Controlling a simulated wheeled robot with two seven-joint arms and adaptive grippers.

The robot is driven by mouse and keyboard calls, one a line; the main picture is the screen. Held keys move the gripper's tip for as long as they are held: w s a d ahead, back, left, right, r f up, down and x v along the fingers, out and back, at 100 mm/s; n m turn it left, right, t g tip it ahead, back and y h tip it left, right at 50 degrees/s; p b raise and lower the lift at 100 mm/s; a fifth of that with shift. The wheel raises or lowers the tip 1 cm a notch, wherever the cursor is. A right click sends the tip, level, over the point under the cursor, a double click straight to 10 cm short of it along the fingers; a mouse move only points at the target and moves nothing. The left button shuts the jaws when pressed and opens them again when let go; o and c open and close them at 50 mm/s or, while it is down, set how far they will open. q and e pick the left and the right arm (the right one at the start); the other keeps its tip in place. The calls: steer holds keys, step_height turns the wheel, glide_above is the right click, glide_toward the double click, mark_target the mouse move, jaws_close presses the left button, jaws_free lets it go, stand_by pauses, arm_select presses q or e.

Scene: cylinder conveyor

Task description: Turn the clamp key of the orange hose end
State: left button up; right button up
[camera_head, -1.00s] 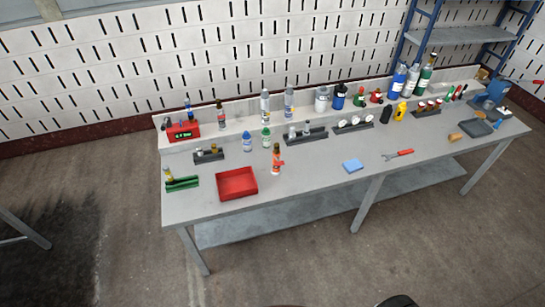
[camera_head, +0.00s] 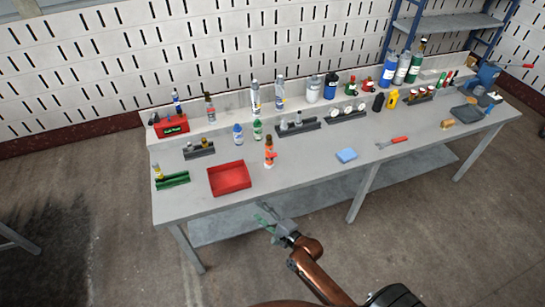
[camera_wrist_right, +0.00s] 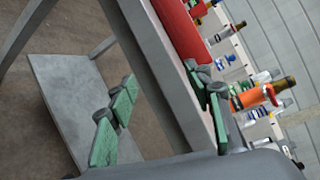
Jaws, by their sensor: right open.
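An orange bottle-like item (camera_head: 270,152) with a dark narrow top stands upright on the table near the front edge, just right of the red tray. It also shows in the right wrist view as an orange body (camera_wrist_right: 252,97) with a small orange piece sticking out. I cannot make out which part is a clamp key. My right gripper (camera_head: 267,222) is in front of the table's front edge, below and apart from the orange item. In the right wrist view its green-padded fingers (camera_wrist_right: 160,120) are spread with nothing between them. My left gripper is out of view.
The grey table (camera_head: 310,172) has a red tray (camera_head: 230,179), a blue sponge-like block (camera_head: 346,155) and a red-handled wrench (camera_head: 392,142) near its front. Several bottles and small racks stand behind. The table's front edge and lower shelf (camera_head: 230,224) are close to my right gripper.

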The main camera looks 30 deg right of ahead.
steer(key=w+d+r+m+t+h, duration=0.2)
steer(key=w+d+r+m+t, duration=0.3)
steer(key=m, duration=0.3)
steer(key=m+h, duration=0.7)
steer(key=m, duration=0.4)
glide_toward(273, 155)
steer(key=w, duration=0.2)
steer(key=shift+w+f+t, duration=0.1)
steer(key=shift+w+t, duration=0.2)
steer(key=shift+t, duration=0.1)
steer(key=shift+w+d+m+h, duration=0.1)
steer(key=shift+d+m+h, duration=0.15)
steer(key=shift+m+h, duration=0.05)
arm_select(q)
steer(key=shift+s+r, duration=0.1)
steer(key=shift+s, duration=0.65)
arm_select(e)
steer(key=x, duration=0.7)
steer(key=shift+w+d, duration=0.1)
steer(key=shift+w, duration=0.1)
steer(key=shift+c, duration=0.2)
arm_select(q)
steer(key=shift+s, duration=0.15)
arm_select(e)
steer(key=c, duration=1.1)
